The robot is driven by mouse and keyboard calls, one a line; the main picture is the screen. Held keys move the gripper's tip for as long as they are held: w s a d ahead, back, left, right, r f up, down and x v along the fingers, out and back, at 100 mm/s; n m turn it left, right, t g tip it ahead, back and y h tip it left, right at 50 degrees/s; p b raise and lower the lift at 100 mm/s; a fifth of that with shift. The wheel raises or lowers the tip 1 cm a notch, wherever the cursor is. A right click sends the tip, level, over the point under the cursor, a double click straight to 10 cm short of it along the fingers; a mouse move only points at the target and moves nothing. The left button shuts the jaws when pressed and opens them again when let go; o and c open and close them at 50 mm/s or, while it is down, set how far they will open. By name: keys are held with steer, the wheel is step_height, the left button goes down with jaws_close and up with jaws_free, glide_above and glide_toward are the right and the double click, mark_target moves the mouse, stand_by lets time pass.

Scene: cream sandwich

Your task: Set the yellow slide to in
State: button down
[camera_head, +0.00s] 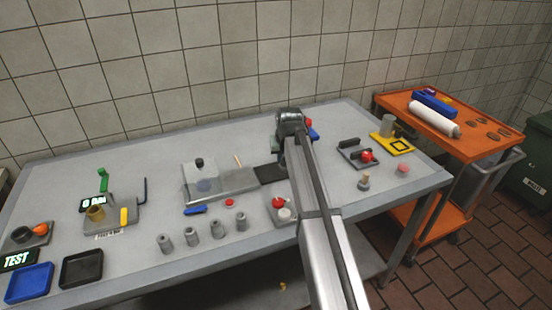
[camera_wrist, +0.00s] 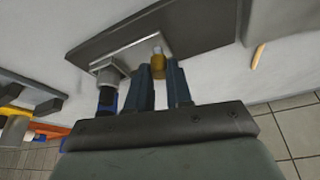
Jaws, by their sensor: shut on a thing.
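In the wrist view my gripper (camera_wrist: 160,80) has its two dark fingers closed on a small yellow slide knob (camera_wrist: 158,62). The knob stands at a metal bar (camera_wrist: 125,58) on a dark grey plate (camera_wrist: 185,25). The knob's lower part is hidden between the fingers. A grey cylinder-like part (camera_wrist: 108,75) sits at the bar's left end. In the head view my wrist hangs over the table's middle right; the fingers and the slide are hidden behind my arm. Which end of its travel the slide is at cannot be told.
On the table (camera_head: 130,160), several grey cylinders (camera_head: 217,229) stand at the front, left of my arm. A grey fixture with a red knob (camera_head: 367,156) and a yellow plate (camera_head: 388,143) lie right. An orange cart (camera_head: 470,140) stands beyond.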

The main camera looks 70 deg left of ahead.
steer(key=shift+w, duration=0.3)
steer(key=c, duration=1.4)
jaws_free()
steer(key=o, duration=0.4)
steer(key=shift+s+r, duration=0.1)
steer(key=shift+r, duration=0.05)
steer(key=v, duration=1.3)
steer(key=shift+s+d+r, duration=0.1)
steer(key=shift+d+r, duration=0.1)
steer(key=shift+d, duration=0.05)
